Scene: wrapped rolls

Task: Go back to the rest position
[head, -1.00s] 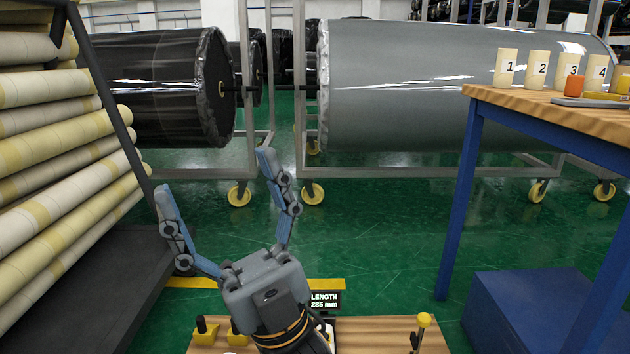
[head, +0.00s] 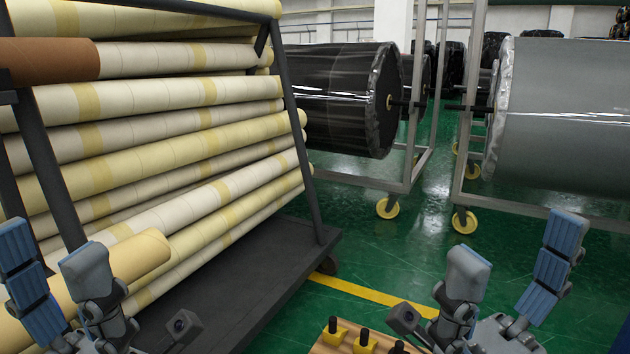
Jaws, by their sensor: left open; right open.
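My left gripper (head: 62,290) is at the lower left of the head view, its blue-padded fingers spread apart and empty. It appears in front of the rack of wrapped rolls; whether it touches any roll cannot be told. My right gripper (head: 505,285) is at the lower right, its fingers also spread wide and empty, with green floor behind it. The lower parts of both grippers are cut off by the bottom edge.
A dark rack (head: 292,130) of long cream rolls (head: 170,130) fills the left. A black wrapped roll (head: 345,95) and a grey wrapped roll (head: 565,120) hang on wheeled frames behind. A wooden surface (head: 318,349) with yellow-and-black parts shows at bottom centre. Green floor lies open between.

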